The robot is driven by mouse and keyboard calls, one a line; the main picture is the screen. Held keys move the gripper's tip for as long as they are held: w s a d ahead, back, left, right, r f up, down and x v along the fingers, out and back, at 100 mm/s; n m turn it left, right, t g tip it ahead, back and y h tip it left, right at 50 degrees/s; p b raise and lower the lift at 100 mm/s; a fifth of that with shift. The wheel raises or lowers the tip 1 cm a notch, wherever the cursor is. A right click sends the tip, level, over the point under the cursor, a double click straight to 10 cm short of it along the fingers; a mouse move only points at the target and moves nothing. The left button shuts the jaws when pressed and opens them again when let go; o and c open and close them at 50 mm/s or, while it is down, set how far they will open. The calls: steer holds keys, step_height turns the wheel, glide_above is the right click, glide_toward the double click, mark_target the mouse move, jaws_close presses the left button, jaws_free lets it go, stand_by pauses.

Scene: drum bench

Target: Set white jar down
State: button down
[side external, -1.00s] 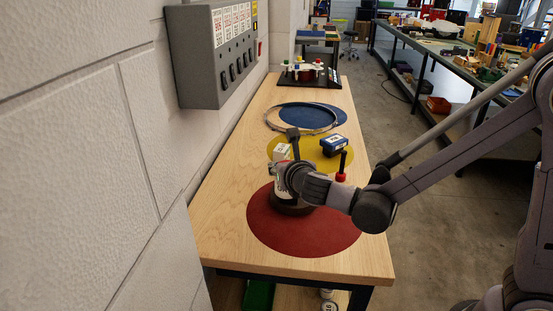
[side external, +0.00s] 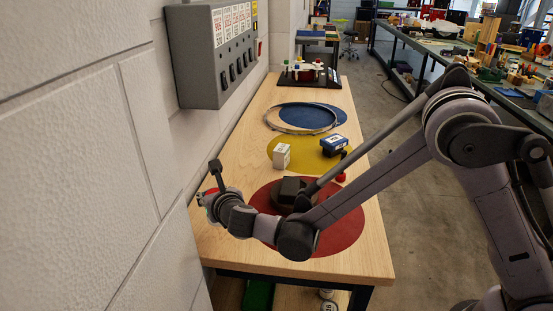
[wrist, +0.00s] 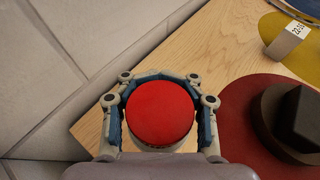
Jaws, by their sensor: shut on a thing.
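The white jar, with a red lid (wrist: 160,112), is between the fingers of my gripper (wrist: 160,106) in the wrist view. A thin pale part of its body shows below the lid. My gripper (side external: 205,201) is shut on it. In the side external view my gripper is at the left edge of the wooden bench (side external: 228,248), close to the wall. The jar is mostly hidden there by my gripper, with a bit of red visible. I cannot tell whether its base touches the bench.
A dark block on a round brown base (side external: 292,192) sits on the red disc (side external: 340,232), right of my gripper. Behind are a white box (side external: 282,156), a blue box (side external: 333,144) and a metal hoop (side external: 270,118). A grey switch box (side external: 200,75) hangs on the wall.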

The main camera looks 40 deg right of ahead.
steer(key=shift+a+f, duration=0.4)
steer(key=shift+a, duration=0.05)
steer(key=shift+f, duration=1.85)
steer(key=shift+f, duration=0.15)
steer(key=c, duration=0.7)
jaws_free()
